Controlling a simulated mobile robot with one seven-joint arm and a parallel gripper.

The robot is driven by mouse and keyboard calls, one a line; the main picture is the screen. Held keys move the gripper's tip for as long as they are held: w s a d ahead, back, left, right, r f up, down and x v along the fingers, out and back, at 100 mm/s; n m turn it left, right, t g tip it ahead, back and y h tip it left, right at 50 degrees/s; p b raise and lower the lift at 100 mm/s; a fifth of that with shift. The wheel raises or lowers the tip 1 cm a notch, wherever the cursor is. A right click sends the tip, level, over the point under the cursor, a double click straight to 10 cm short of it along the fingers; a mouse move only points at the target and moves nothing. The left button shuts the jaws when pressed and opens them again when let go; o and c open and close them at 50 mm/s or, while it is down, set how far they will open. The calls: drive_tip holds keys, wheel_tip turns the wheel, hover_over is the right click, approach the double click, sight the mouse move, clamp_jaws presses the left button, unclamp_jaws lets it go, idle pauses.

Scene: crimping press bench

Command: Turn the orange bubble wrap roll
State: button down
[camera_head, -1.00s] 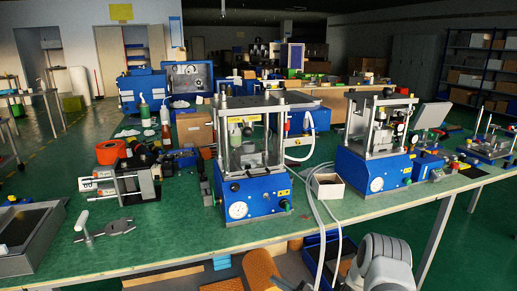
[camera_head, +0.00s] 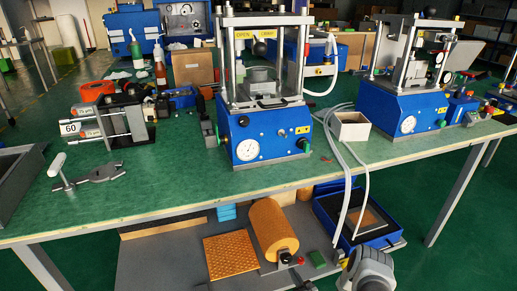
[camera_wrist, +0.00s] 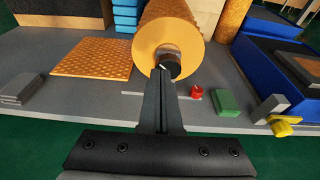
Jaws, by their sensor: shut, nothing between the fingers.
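The orange bubble wrap roll (camera_head: 270,228) lies on a grey lower shelf under the green bench, with its flat round end facing me. In the wrist view its end face (camera_wrist: 152,42) is at the top centre, with a dark hub (camera_wrist: 172,60) in the middle. A flat orange textured sheet (camera_wrist: 95,57) lies to its left. My gripper (camera_wrist: 162,73) is shut and empty, its tips in front of the roll's end, at the hub in the picture. The tips overlap the hub, so I cannot tell whether they touch it.
A small red part (camera_wrist: 196,92) and a green block (camera_wrist: 226,102) are right of the roll on the grey shelf (camera_wrist: 120,112). A blue tray (camera_wrist: 262,75) stands farther right. Grey plates (camera_wrist: 22,88) lie at the left. The bench edge (camera_head: 200,220) overhangs above.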

drive_tip(key=w+a+b, duration=0.1)
drive_tip(key=w+a, duration=0.1)
drive_tip(key=w, duration=0.5)
drive_tip(key=shift+f, duration=0.35)
drive_tip(key=shift+f, duration=0.25)
idle(0.6)
drive_tip(key=shift+d, duration=0.25)
drive_tip(key=shift+w+d+r, duration=0.1)
drive_tip(key=shift+w+d, duration=0.1)
drive_tip(key=shift+d, duration=0.3)
drive_tip(key=shift+w+d, duration=0.15)
drive_tip(key=shift+d, duration=0.3)
drive_tip(key=shift+w+d, duration=0.1)
drive_tip(key=shift+d, duration=0.15)
idle(0.3)
